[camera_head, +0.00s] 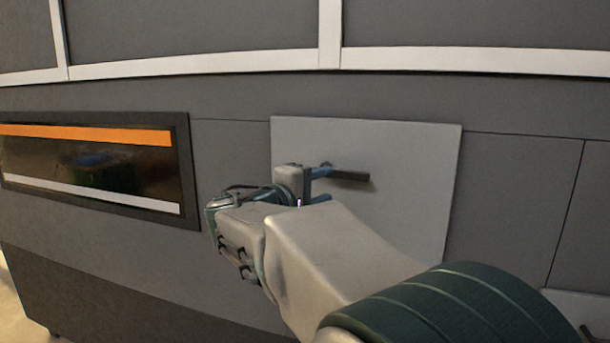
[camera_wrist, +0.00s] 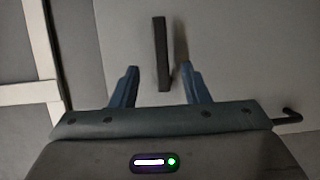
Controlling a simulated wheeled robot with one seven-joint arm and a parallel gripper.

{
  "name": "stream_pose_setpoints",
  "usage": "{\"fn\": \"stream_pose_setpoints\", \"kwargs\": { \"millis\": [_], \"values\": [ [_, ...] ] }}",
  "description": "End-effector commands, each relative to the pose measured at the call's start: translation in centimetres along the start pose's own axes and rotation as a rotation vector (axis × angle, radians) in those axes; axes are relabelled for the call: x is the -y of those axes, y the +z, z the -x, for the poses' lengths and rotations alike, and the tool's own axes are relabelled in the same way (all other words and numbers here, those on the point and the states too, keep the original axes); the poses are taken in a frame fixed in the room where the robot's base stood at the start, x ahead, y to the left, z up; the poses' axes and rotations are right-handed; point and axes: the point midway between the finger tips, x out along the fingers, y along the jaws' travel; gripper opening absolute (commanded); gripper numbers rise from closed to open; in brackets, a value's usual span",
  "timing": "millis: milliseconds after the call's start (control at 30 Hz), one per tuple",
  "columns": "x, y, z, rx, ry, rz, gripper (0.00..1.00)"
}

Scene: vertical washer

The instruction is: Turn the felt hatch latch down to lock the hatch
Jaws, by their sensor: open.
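The hatch (camera_head: 410,195) is a flat light grey panel, flush against the darker grey machine front in the head view. Its latch (camera_head: 350,176) is a dark bar, lying about level and pointing right from a pivot near the hatch's upper left part. My gripper (camera_head: 322,186) is open, at the left part of the latch. In the wrist view the latch (camera_wrist: 161,50) appears as a dark bar between the two blue fingers of my gripper (camera_wrist: 160,70), with a gap on each side. Whether a finger touches the latch cannot be told. My gripper hides part of the hatch's left side.
A dark window (camera_head: 90,168) with orange and white stripes is left of the hatch. White frame rails (camera_head: 200,63) run above. A dark hooked part (camera_wrist: 291,117) is at the right of the wrist view. Another light panel (camera_head: 590,308) shows at the lower right.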

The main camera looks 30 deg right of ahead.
Motion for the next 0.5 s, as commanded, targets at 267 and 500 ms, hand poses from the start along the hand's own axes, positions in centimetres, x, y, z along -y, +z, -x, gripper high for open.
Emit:
{"fn": "stream_pose_setpoints", "kwargs": {
  "millis": [267, 500],
  "values": [
    [-0.1, 0.0, -6.2, 0.003, -0.003, 0.003, 0.42],
    [-0.1, 0.0, -9.6, 0.001, -0.002, 0.002, 0.42]
  ]
}}
